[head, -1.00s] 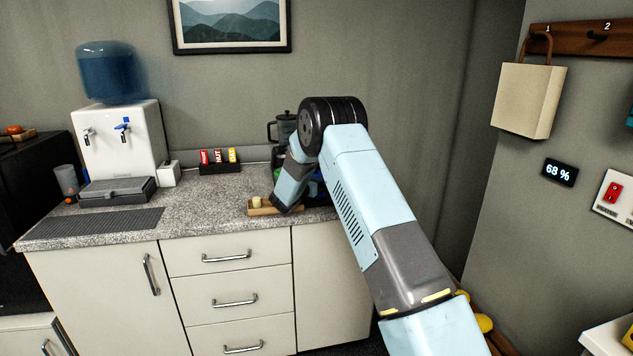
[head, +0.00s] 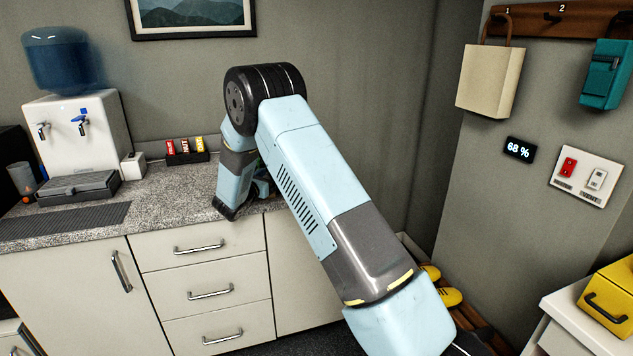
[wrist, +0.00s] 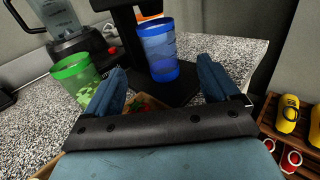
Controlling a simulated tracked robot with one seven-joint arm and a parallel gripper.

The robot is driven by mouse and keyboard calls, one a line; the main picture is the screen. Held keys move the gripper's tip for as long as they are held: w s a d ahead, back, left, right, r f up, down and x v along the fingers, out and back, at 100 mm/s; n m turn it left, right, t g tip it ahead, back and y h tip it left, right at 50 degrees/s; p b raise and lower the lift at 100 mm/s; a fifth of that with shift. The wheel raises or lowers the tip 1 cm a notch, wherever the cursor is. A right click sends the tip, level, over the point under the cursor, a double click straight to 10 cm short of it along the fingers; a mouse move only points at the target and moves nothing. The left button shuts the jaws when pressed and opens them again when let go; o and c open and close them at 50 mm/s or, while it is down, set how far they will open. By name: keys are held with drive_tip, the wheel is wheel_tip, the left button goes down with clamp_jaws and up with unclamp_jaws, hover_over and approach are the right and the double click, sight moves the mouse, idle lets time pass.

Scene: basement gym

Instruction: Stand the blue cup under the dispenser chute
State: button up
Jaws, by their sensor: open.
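In the wrist view the blue cup (wrist: 158,50) stands upright on the black base (wrist: 180,92) of a stand with a black column (wrist: 126,22). This looks like the dispenser; its chute is not clearly visible. My gripper (wrist: 163,67) is open, with one blue finger on each side of the cup's lower part in the picture. No finger visibly touches the cup, and I cannot tell whether it is fully between them. In the head view my arm hides the cup, the dispenser and the gripper.
A green cup (wrist: 76,80) stands left of my gripper, with a blender (wrist: 75,30) behind it. A small brown item with red and green (wrist: 140,103) shows between the fingers. The water cooler (head: 80,130) and snack-bar box (head: 186,152) stand left on the counter (head: 170,195).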

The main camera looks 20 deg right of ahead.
drive_tip(key=s+d+r+m+g, duration=0.8)
drive_tip(key=s+d+r+m, duration=0.4)
drive_tip(key=s+r, duration=0.4)
drive_tip(key=s+d+r+m+g+y, duration=0.1)
drive_tip(key=s+d+r+m+y, duration=0.15)
drive_tip(key=s, duration=0.55)
drive_tip(key=s+d+r+m+g+y, duration=0.1)
drive_tip(key=s+r+m+y, duration=0.15)
drive_tip(key=s, duration=0.65)
drive_tip(key=s+a+m+t+y, duration=0.1)
drive_tip(key=s+a+m+y, duration=0.3)
drive_tip(key=s, duration=0.7)
drive_tip(key=s+a+m+t+y, duration=0.1)
drive_tip(key=s+a+m+y, duration=0.2)
drive_tip(key=s, duration=0.8)
drive_tip(key=a+m, duration=0.1)
drive_tip(key=m, duration=0.1)
drive_tip(key=shift+r+m+t+y, duration=0.2)
drive_tip(key=shift+m+t+y, duration=0.1)
drive_tip(key=shift+t+y, duration=0.1)
